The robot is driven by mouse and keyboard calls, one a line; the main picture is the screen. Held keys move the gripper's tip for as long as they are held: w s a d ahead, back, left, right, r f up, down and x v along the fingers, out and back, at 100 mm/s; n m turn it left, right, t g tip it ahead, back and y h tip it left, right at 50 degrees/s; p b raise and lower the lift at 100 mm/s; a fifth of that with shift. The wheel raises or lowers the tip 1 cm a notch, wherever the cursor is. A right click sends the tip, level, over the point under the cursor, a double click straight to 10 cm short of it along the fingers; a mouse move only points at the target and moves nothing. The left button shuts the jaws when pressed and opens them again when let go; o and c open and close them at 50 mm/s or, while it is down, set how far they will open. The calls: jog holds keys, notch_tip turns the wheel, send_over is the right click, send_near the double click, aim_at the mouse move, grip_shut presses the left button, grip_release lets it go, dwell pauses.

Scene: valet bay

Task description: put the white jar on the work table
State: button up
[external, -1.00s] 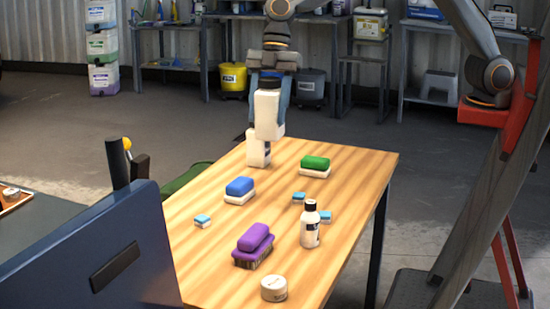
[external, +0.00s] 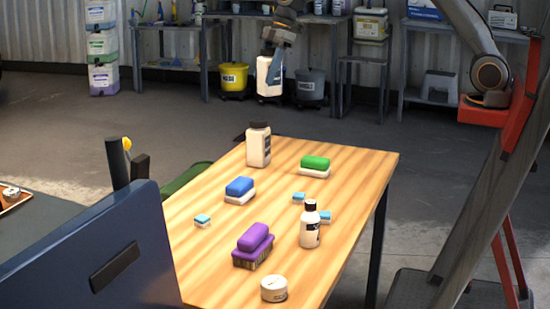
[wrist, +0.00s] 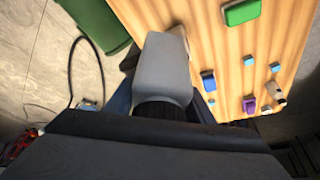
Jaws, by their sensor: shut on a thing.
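My gripper (external: 270,62) is shut on a white jar (external: 269,78) with a dark lid. In the external view it holds the jar in the air, above and beyond the far end of the wooden work table (external: 350,165). In the wrist view the jar (wrist: 165,68) sits between the fingers (wrist: 162,98), its black lid toward the camera. The table (wrist: 150,12) shows behind it and to the right. The jar's lid is mostly hidden by my gripper in the external view.
A similar white bottle (external: 258,149) stands at the table's far end. Blue (external: 239,188), green (external: 315,164) and purple (external: 254,240) blocks, small blue-white pieces, a black-capped bottle (external: 310,228) and a round white tin (external: 273,289) lie nearer. The table's right side has bare wood.

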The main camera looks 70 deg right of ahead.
jog(key=d+m, duration=0.2)
jog(key=d, duration=0.8)
jog(key=shift+t, duration=0.3)
jog(key=shift+w+a+f+p, duration=0.15)
jog(key=shift+f+p, duration=0.5)
jog(key=shift+f, duration=4.6)
jog(key=shift+w+d+f+p, duration=0.15)
jog(key=shift+f+p, duration=0.45)
jog(key=shift+f, duration=4.6)
jog(key=shift+a, duration=0.1)
jog(key=shift+f, duration=0.2)
jog(key=o, duration=1.3)
jog(key=shift+o, duration=0.8)
jog(key=shift+r, duration=0.15)
